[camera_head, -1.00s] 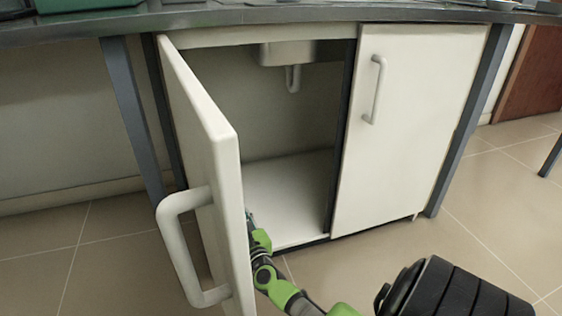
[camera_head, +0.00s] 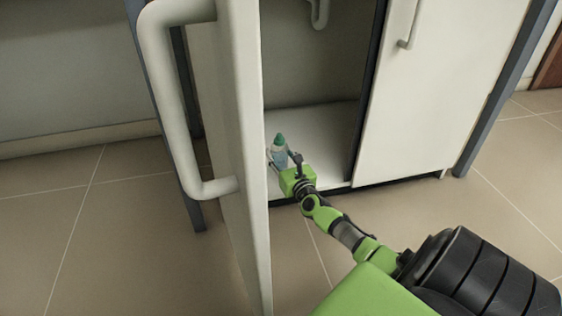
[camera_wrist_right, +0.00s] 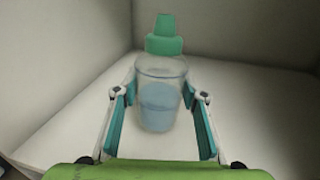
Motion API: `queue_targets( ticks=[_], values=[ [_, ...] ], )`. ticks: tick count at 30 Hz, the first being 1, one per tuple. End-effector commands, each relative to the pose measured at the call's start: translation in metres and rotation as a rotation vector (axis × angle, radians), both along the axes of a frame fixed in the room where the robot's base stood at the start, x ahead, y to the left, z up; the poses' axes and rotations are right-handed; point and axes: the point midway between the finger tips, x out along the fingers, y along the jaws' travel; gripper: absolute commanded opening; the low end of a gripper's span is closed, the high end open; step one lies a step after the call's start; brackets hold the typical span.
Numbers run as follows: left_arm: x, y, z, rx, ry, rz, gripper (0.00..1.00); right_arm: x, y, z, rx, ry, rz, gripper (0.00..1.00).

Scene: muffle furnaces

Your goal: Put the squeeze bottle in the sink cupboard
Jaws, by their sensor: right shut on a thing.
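The squeeze bottle (camera_head: 279,155), clear with bluish liquid and a green cap, is upright inside the left compartment of the sink cupboard (camera_head: 325,125), low near its white floor. It also shows in the right wrist view (camera_wrist_right: 160,104), between the two fingers. My right gripper (camera_head: 285,162) is shut on the bottle, reaching in through the open front. I cannot tell whether the bottle's base touches the floor. The cupboard's left door (camera_head: 240,130) stands open and hides part of the compartment. My left gripper is not in view.
The open door with its large white handle (camera_head: 172,100) is close on the left of my right arm. The right door (camera_head: 445,90) is closed. A drain pipe (camera_head: 319,14) hangs at the compartment's top. The compartment floor right of the bottle is clear.

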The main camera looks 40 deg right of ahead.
Motion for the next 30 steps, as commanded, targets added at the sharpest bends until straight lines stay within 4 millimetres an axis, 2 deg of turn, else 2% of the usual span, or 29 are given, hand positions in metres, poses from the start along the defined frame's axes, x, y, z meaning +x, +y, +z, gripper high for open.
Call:
queue_targets(
  ticks=[5, 10, 23, 24, 25, 30],
  values=[
    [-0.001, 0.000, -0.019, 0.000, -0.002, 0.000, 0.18, 0.001, -0.009, -0.016, -0.003, 0.000, -0.001, 0.00],
    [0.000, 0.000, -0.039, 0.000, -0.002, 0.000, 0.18, 0.001, -0.008, -0.038, 0.000, -0.001, -0.001, 0.00],
    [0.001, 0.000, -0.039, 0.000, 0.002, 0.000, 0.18, 0.001, -0.008, -0.040, -0.003, 0.000, -0.001, 0.00],
    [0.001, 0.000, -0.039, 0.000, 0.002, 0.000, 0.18, 0.001, -0.008, -0.040, -0.002, 0.001, -0.001, 0.49],
    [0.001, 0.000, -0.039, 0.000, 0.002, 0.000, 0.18, 0.001, -0.008, -0.040, -0.002, 0.001, -0.001, 0.56],
    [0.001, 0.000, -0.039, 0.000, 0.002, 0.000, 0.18, 0.001, -0.008, -0.041, -0.001, 0.000, -0.001, 0.56]
  ],
)
